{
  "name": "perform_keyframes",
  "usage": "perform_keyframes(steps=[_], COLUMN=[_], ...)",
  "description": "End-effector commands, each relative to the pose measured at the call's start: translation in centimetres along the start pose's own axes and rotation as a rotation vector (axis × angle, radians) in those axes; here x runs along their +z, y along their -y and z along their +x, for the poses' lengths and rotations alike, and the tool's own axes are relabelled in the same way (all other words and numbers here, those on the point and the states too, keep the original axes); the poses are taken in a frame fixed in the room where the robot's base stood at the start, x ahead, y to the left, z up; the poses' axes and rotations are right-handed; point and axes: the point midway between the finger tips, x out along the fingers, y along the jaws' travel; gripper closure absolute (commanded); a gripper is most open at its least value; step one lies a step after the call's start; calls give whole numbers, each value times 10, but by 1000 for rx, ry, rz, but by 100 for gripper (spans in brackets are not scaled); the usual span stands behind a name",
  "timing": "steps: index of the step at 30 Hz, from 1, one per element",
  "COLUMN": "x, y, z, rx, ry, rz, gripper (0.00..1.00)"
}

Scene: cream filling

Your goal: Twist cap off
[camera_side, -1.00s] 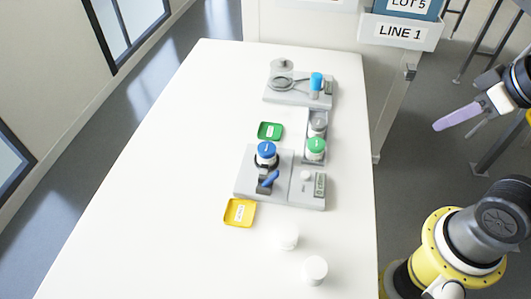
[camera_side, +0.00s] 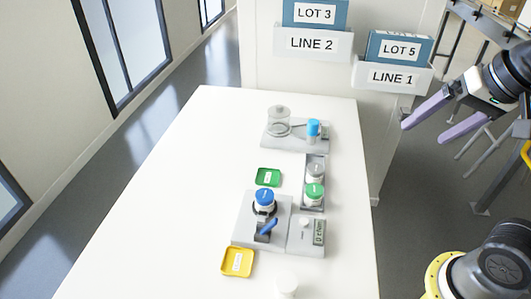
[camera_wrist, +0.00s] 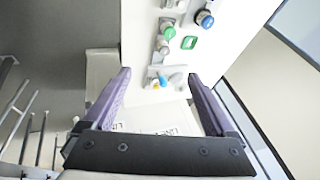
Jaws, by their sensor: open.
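A jar with a dark blue cap (camera_side: 265,197) stands upright in the grey clamp fixture (camera_side: 245,228), which has a blue lever (camera_side: 267,228). The dark blue cap also shows in the wrist view (camera_wrist: 205,19). A green-capped jar (camera_side: 314,193) and a grey-capped jar (camera_side: 316,171) stand in a narrow holder behind and right of the fixture. All these caps look seated on their jars. My gripper (camera_side: 424,132) is open and empty, off the table's right side and well apart from the jars. Its two purple fingers also show in the wrist view (camera_wrist: 159,73).
A rear station (camera_side: 285,140) holds a clear vessel (camera_side: 278,121) and a light-blue-topped item (camera_side: 313,128). A green tray (camera_side: 268,177) and a yellow tray (camera_side: 238,262) lie beside the fixture. A white cylinder (camera_side: 287,284) stands in front. LINE bins (camera_side: 392,76) stand behind. The table's left side is clear.

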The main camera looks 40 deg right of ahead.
Motion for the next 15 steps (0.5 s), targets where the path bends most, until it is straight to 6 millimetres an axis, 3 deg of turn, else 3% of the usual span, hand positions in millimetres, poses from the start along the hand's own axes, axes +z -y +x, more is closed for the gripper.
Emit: perform_keyframes(steps=[3, 8, 15], x=[-31, -62, -76], y=[42, 98, 174], z=[5, 32, 107], rx=[25, 86, 215], ry=[44, 98, 156], rz=[236, 503, 752], gripper=[2, 2, 2])
